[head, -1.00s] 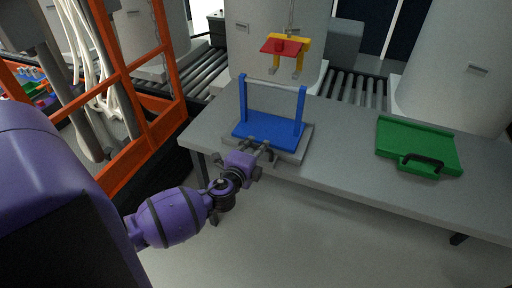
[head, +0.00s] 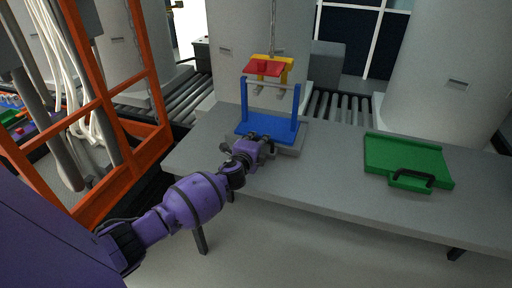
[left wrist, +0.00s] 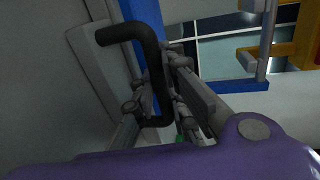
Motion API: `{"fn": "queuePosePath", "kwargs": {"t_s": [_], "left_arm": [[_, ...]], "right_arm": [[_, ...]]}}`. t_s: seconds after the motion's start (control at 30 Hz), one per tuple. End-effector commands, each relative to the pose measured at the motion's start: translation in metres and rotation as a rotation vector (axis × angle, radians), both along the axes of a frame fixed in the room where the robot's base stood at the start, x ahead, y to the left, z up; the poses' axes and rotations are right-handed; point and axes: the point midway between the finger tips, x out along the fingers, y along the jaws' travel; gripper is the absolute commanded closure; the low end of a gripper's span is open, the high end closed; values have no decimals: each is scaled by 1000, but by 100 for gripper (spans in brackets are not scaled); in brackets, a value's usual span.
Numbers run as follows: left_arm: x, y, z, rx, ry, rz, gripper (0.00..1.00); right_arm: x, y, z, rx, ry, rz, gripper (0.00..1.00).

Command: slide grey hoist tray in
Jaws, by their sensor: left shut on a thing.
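The grey hoist tray (head: 291,151) lies on the table under a blue stand (head: 298,108) with two posts and a grey crossbar. My left gripper (head: 262,139) is at the tray's front edge, shut on its black handle. In the left wrist view, the bent black handle (left wrist: 152,52) runs from a grey panel down between my left gripper's fingers (left wrist: 165,95). A yellow hook piece (head: 288,68) with a red plate (head: 262,68) hangs on a chain. Its grey ends overlap the crossbar in the head view; contact cannot be told. My right gripper is out of view.
A green tray (head: 408,160) with a black handle lies at the table's right. The grey table (head: 345,190) is bare between them. An orange frame (head: 105,110) stands at the left. A roller conveyor (head: 337,107) and large grey tanks stand behind.

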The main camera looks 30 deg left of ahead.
Motion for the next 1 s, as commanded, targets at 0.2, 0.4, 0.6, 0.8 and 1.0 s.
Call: {"fn": "queuePosePath", "kwargs": {"t_s": [0.2, 0.4, 0.6, 0.8, 1.0], "left_arm": [[4, 0, 1, 0, -1, -1, 100], [4, 0, 2, 0, -2, -2, 100], [3, 0, 1, 0, -2, -1, 69], [3, 0, 0, 0, 0, -1, 69], [-5, -1, 1, 1, 0, -1, 69]], "right_arm": [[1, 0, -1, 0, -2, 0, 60], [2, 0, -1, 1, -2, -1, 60], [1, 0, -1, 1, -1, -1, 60], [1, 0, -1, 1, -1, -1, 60], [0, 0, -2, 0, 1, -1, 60]]}}
